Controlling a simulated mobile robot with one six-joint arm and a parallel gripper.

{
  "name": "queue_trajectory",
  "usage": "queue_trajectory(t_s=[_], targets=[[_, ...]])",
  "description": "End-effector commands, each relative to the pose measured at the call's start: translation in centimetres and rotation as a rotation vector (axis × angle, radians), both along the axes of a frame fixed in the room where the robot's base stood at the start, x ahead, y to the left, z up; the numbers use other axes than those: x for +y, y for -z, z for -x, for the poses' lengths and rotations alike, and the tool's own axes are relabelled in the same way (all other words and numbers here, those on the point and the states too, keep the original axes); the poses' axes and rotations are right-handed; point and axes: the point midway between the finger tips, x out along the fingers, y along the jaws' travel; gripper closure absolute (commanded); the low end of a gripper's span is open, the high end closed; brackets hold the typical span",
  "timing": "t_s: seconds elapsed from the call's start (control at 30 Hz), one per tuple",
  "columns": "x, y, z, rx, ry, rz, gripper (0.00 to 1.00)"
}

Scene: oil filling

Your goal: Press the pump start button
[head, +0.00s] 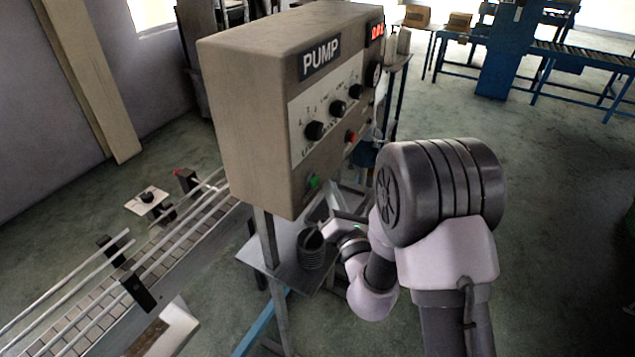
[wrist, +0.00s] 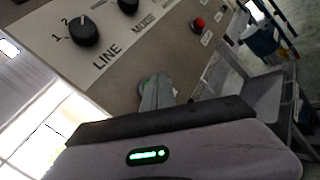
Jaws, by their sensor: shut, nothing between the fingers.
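The pump panel (head: 245,120) is a beige box marked PUMP. On its lower front is a green button (head: 312,181), which looks like the pump start button. A red button (head: 350,136) sits further right, and shows in the wrist view (wrist: 197,25). My gripper (head: 326,216) is just below and right of the green button in the head view. In the wrist view my shut, empty fingers (wrist: 157,90) point at the panel, with a sliver of green (wrist: 142,87) beside them, mostly hidden. I cannot tell whether the fingertips touch the button.
Black knobs (head: 315,130) line the panel above the buttons, under a red digital display (head: 376,30). A dark coiled, cup-like part (head: 311,250) stands on a metal shelf (head: 285,275) below. A conveyor (head: 150,255) runs at left; blue conveyor frames (head: 500,60) stand behind.

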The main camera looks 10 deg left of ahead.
Motion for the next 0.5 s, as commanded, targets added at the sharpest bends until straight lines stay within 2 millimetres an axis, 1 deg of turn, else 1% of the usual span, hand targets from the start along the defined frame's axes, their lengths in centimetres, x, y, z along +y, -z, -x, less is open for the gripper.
queue_trajectory(t_s=[0.2,0.5], targets=[[0.72,-0.06,-0.22,0.001,-0.001,0.0,1.0],[0.74,0.0,-0.26,0.0,0.0,0.0,1.0]])
